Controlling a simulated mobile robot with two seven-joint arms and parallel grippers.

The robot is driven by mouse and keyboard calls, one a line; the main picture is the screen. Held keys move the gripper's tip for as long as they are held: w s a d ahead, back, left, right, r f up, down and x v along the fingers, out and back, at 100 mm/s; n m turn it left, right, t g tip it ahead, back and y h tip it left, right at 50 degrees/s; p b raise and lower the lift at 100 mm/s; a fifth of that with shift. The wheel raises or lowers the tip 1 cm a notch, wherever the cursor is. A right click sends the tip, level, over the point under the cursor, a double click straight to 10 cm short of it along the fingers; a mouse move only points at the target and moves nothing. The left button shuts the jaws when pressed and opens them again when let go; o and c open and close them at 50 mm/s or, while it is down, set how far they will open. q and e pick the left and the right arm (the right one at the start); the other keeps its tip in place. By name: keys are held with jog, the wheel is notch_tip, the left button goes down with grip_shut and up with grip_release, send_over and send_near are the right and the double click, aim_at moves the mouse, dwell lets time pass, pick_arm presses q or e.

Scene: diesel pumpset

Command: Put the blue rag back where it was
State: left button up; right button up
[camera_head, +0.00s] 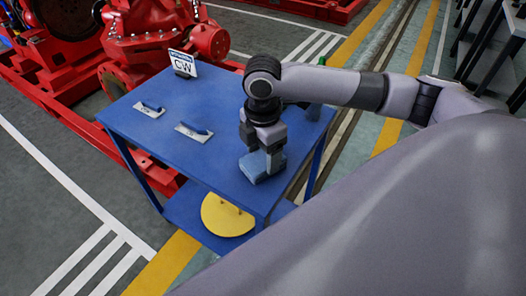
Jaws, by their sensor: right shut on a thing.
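The blue rag (256,169) is a light blue folded block at the front right of the blue table (201,170). My right gripper (270,161) points down and is shut on the rag. The rag is at or just above the table top; I cannot tell whether it touches. The gripper's fingers partly hide the rag. My left gripper is not in view.
A "CW" sign (182,64) stands at the back edge. A yellow disc (226,216) sits on the lower shelf. Red pump machinery (150,40) stands behind. The table's front left top is clear.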

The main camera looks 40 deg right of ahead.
aim_at(263, 158)
jog(key=o, duration=0.9)
jog(key=shift+o, duration=0.2)
notch_tip(263, 158, up, 12)
jog(key=p, duration=0.2)
jog(key=shift+p, duration=0.4)
